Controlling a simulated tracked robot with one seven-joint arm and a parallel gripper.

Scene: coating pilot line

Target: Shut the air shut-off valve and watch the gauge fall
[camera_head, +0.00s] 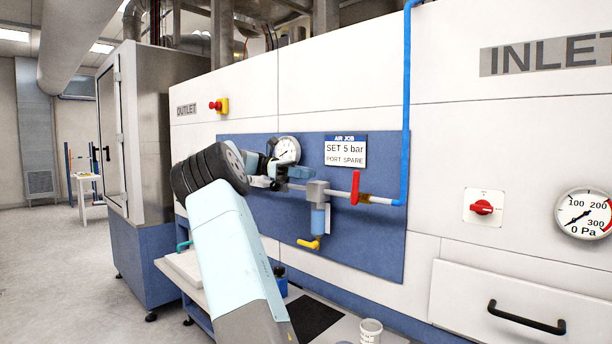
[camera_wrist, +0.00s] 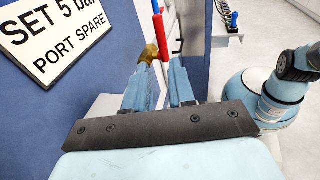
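The red valve lever (camera_head: 355,187) stands upright across the horizontal grey pipe on the blue panel, with a brass body beside it. In the wrist view the red lever (camera_wrist: 165,35) shows beyond my fingertips, beside the brass body (camera_wrist: 148,53). The round white air gauge (camera_head: 287,150) is at the panel's upper left, partly behind my arm; its needle is too small to read. My gripper (camera_head: 284,179) is left of the lever in the head view, apart from it. In the wrist view my gripper (camera_wrist: 162,63) has its fingers apart, with nothing held.
A blue pipe (camera_head: 405,100) runs down to the valve line. A filter bowl (camera_head: 318,217) with a yellow elbow (camera_head: 310,243) hangs below the pipe. A "SET 5 bar" sign (camera_head: 346,150) is above. A red knob (camera_head: 482,207), a Pa gauge (camera_head: 586,213) and a drawer handle (camera_head: 526,318) are right.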

